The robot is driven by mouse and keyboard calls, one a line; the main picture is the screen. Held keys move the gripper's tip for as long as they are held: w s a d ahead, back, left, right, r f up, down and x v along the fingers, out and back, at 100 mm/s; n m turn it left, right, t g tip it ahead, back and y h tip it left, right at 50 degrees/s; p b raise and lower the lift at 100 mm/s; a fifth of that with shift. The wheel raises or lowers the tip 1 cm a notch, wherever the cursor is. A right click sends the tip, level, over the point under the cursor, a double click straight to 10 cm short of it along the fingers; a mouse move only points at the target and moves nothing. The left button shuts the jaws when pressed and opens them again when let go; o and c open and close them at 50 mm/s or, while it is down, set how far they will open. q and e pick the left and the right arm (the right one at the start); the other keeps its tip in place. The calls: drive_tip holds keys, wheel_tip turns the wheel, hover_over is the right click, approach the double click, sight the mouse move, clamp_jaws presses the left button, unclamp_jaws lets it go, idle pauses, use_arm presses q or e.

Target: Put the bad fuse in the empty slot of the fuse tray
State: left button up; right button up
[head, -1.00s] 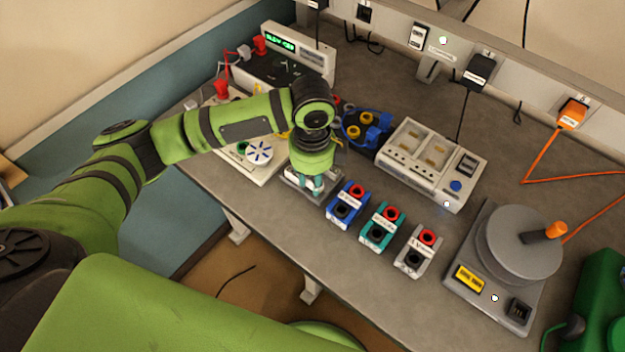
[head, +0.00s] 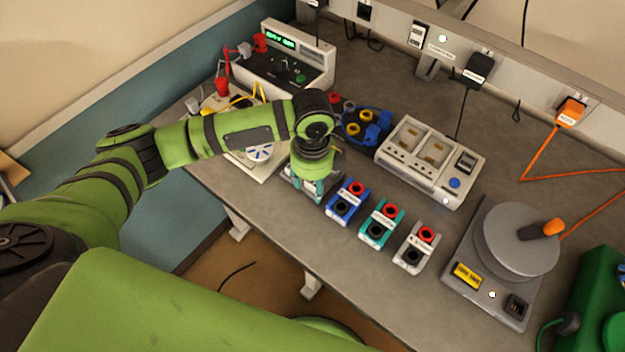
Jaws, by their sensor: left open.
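I cannot make out the bad fuse or an empty slot, and cannot tell whether anything is between the fingers. My right gripper is not in view.
Right of the gripper stand blue (head: 347,202), teal (head: 381,223) and grey (head: 416,247) terminal blocks. Behind are a blue holder (head: 366,127) and a beige charger-like unit (head: 431,160). A turntable device (head: 515,240) stands right, a white board (head: 262,165) left.

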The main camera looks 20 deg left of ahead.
sight(313, 185)
use_arm(q)
wheel_tip(313, 185, up, 12)
drive_tip(key=b, duration=0.2)
drive_tip(key=shift+r+b, duration=0.15)
drive_tip(key=shift+b, duration=0.15)
idle(3.6)
